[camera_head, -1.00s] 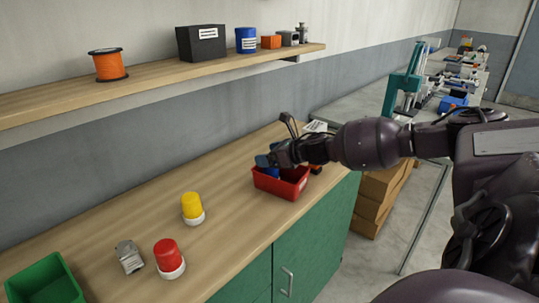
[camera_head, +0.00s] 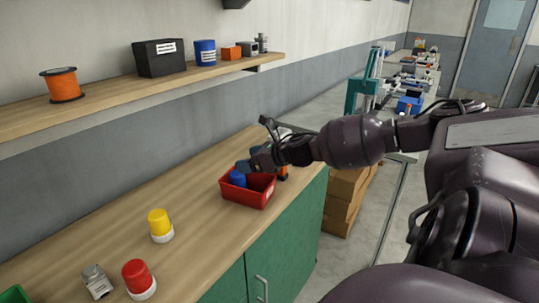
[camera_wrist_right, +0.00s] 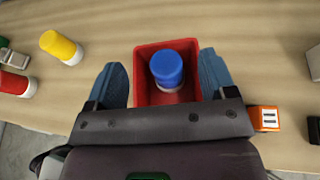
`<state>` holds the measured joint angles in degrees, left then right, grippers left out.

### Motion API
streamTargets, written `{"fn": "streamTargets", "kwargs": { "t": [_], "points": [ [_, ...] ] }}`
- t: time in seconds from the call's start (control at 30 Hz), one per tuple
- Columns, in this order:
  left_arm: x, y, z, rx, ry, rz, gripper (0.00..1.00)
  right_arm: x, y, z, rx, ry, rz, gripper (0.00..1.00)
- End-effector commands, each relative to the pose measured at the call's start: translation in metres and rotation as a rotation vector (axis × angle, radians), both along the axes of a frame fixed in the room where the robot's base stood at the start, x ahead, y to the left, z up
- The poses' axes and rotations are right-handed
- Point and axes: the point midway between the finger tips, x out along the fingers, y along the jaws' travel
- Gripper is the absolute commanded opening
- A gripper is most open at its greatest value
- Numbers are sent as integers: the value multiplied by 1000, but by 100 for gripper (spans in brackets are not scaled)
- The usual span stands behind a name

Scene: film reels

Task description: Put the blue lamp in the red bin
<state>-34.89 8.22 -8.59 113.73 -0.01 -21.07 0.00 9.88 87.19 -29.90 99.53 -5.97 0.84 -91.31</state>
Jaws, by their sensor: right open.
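The blue lamp (camera_head: 238,178) is inside the red bin (camera_head: 246,197) on the wooden counter; its white base shows below the blue cap in the right wrist view (camera_wrist_right: 167,67). My right gripper (camera_head: 248,165) is above the bin. Its fingers (camera_wrist_right: 161,82) are spread wide in the right wrist view, one to each side of the lamp and apart from it. The red bin also shows there (camera_wrist_right: 143,90). My left gripper is not in view.
A yellow lamp (camera_head: 159,223), a red lamp (camera_head: 137,277) and a grey metal part (camera_head: 97,281) stand on the counter left of the bin. An orange box (camera_wrist_right: 264,119) is close to the bin's right. A shelf (camera_head: 120,93) with several items runs along the wall.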

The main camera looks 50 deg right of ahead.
Motion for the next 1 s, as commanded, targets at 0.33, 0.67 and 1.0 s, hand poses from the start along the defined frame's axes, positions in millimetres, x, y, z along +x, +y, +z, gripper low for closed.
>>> {"fn": "streamTargets", "kwargs": {
  "t": [0.33,0.67,1.0],
  "points": [
    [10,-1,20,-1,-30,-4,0,-27,-8,12,0,1,-1,77],
    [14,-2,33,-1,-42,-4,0,-49,-13,22,0,0,0,77],
    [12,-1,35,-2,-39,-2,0,-57,-16,25,-1,0,0,77]
  ]
}}
